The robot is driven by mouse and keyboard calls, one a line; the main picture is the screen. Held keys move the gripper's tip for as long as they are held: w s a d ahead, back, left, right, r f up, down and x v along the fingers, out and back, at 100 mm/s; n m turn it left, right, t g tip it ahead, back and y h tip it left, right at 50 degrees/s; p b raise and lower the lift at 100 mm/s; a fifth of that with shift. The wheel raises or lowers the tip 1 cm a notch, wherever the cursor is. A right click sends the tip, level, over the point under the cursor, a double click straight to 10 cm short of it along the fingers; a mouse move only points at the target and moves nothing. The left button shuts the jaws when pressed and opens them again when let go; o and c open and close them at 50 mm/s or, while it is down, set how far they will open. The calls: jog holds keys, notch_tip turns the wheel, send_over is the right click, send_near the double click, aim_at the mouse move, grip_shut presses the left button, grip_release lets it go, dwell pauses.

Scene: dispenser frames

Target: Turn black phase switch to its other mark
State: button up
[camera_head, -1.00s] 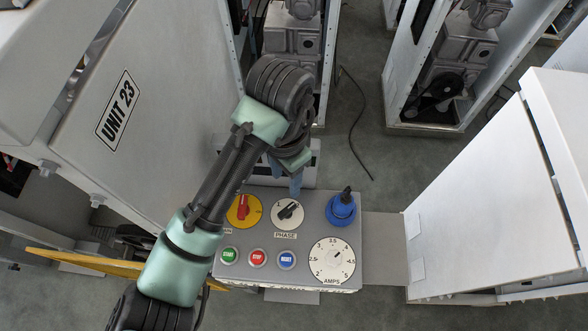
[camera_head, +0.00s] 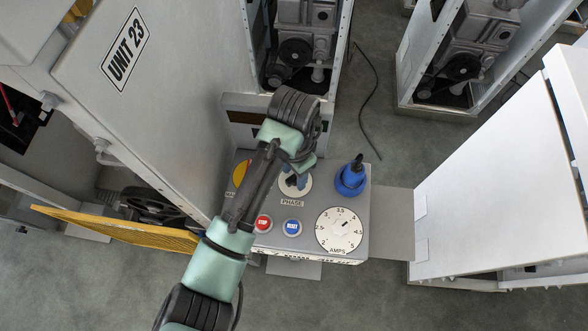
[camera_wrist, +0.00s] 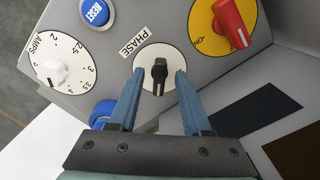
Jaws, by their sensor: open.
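The black phase switch (camera_wrist: 160,75) is a small knob on a round white dial (camera_wrist: 146,56) labelled PHASE on the grey control box. In the wrist view its bar lies roughly along the picture's vertical. My gripper (camera_wrist: 159,73) has blue fingers, open, one on each side of the knob with gaps visible on both sides. In the head view my gripper (camera_head: 293,180) is over the phase dial (camera_head: 303,184) and hides most of the knob. I cannot tell which mark the knob points to.
Beside the dial are a red rotary switch on yellow (camera_wrist: 233,22), a blue RESET button (camera_wrist: 96,13), a red STOP button (camera_head: 263,223), the white AMPS dial (camera_head: 339,231) and a blue plug (camera_head: 351,177). Tall cabinets flank the box.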

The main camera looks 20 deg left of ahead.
grip_shut()
jog(key=shift+r+n, duration=0.1)
jog(key=shift+n, duration=0.2)
dwell(0.3)
jog(key=n+p, duration=0.3)
jog(key=shift+s+d+r, duration=0.1)
jog(key=shift+d, duration=0.1)
jog(key=n+p, duration=0.3)
jog(key=n, duration=0.2)
jog(key=n+p, duration=0.2)
jog(key=n, duration=0.3)
jog(key=shift+d, duration=0.1)
jog(key=shift+w+n+p, duration=0.2)
jog(key=shift+n+p, duration=0.5)
jog(key=shift+n, duration=1.4)
grip_release()
